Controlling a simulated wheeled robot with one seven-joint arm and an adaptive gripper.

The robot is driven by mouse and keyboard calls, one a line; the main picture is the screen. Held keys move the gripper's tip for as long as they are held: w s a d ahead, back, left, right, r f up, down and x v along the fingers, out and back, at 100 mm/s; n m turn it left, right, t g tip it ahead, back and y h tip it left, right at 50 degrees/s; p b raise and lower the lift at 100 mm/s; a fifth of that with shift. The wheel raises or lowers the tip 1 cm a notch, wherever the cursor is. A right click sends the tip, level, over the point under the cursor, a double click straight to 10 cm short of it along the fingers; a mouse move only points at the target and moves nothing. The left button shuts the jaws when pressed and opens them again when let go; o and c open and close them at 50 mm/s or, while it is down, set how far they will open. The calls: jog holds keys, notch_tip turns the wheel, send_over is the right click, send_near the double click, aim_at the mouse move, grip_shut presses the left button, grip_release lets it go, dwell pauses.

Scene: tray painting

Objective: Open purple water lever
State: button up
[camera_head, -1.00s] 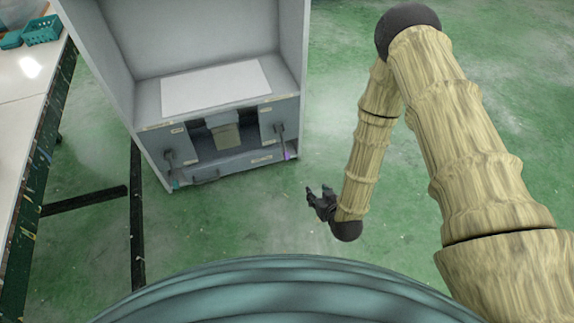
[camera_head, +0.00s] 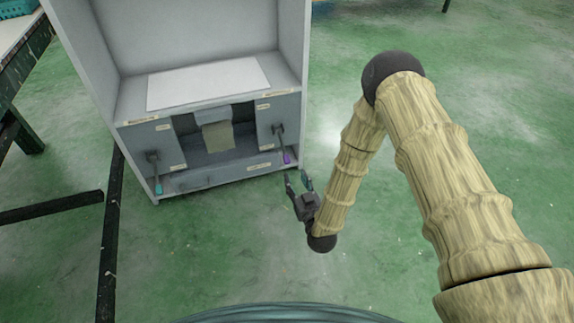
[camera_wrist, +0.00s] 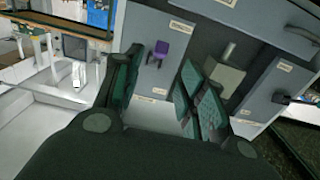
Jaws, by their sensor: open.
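The purple lever (camera_head: 286,157) hangs from a dark mount on the right front panel of the grey cabinet (camera_head: 290,105). In the wrist view the purple lever (camera_wrist: 161,49) shows beyond my fingers, in the gap between them. My gripper (camera_head: 299,181) is open and empty. In the head view it is just below and right of the purple lever, apart from it. In the wrist view my gripper's fingers (camera_wrist: 162,90) are spread to either side, with the lever ahead of them.
A cyan-tipped lever (camera_head: 157,187) hangs on the cabinet's left panel. A white sheet (camera_head: 207,84) lies on the shelf above. A dark table frame (camera_head: 108,225) stands at left. The green floor right of the cabinet is open.

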aim_at(288, 162)
jog(key=b+x, duration=0.5)
jog(key=x, duration=0.5)
jog(key=shift+w+a, duration=0.15)
jog(key=shift+w, duration=0.2)
grip_shut()
